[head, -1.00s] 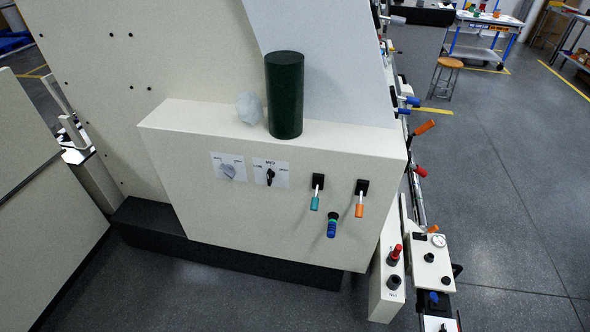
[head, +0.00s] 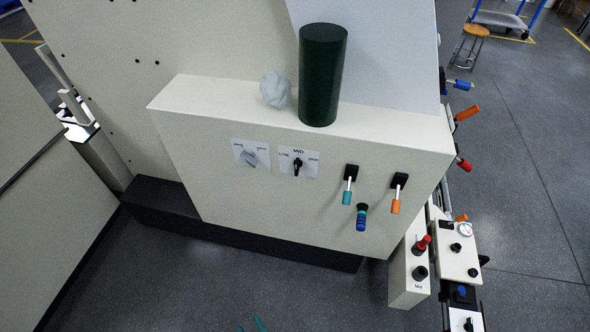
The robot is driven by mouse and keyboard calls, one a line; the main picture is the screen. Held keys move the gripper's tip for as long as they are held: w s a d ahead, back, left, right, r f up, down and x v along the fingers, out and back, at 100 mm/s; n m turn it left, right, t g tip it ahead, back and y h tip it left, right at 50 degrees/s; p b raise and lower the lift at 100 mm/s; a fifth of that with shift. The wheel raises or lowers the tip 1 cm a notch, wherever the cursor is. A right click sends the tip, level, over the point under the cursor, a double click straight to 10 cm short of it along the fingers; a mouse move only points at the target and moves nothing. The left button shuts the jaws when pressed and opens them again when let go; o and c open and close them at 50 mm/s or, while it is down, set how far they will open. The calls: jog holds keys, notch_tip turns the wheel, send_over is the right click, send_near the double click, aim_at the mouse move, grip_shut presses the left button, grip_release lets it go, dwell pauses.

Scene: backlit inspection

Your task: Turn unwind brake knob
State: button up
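A light cabinet (head: 330,225) fills the middle of the head view. On its front, a grey knob (head: 249,157) sits on a white label plate at the left. Beside it, a black knob (head: 297,165) sits on a plate marked MID, its pointer roughly upright. The small print is too blurred to tell which is the unwind brake knob. Two thin teal tips, which look like those of my gripper (head: 250,325), just enter the bottom edge. They stand apart with floor between them, well below the knobs and touching nothing. The rest of the gripper is out of frame.
A dark green cylinder (head: 322,75) and a pale lump (head: 275,89) stand on the cabinet's ledge. The floor in front is clear.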

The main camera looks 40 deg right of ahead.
jog(key=w+d+f+m+h, duration=0.1)
jog(key=w+d+h, duration=0.1)
jog(key=w+d, duration=0.3)
jog(key=m+g+h, duration=0.3)
jog(key=m+h, duration=0.6)
jog(key=h, duration=0.2)
send_near(296, 170)
jog(key=x, duration=0.9)
jog(key=shift+d, duration=0.2)
jog(key=shift+a, duration=0.15)
grip_shut()
